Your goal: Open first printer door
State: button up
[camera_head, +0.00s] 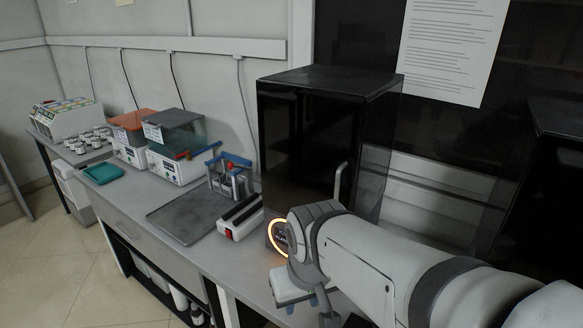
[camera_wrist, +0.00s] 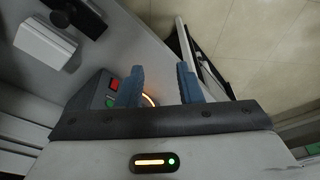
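The first printer is a tall black box (camera_head: 325,85) on the bench, with a glossy dark door (camera_head: 300,145) that looks shut. A grey upright handle (camera_head: 340,182) stands out at the door's right side, partly hidden low down by my arm. My gripper (camera_head: 301,304) is low in front of the printer, below the handle and apart from it. In the wrist view my gripper (camera_wrist: 160,84) has its two blue fingers spread with nothing between them. The handle does not show in the wrist view.
A white device with a red switch (camera_head: 240,218), a grey tray (camera_head: 188,216) and a blue-framed rack (camera_head: 229,175) stand left of the printer. Another black unit (camera_head: 555,190) is at the right. The floor (camera_head: 75,265) before the bench is clear.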

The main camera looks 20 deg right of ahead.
jog(key=shift+w+d, duration=0.1)
jog(key=shift+d, duration=0.05)
notch_tip(320, 180, up, 17)
jog(key=m+h+p, duration=0.4)
jog(key=m+p, duration=0.1)
jog(key=m, duration=0.8)
send_over(338, 181)
jog(key=a, duration=0.2)
jog(key=shift+s+f+g, duration=0.15)
jog(key=shift+s+g, duration=0.1)
jog(key=shift+g, duration=0.15)
jog(key=x, duration=0.7)
jog(key=shift+p, duration=0.35)
jog(key=shift+c, duration=0.2)
grip_shut()
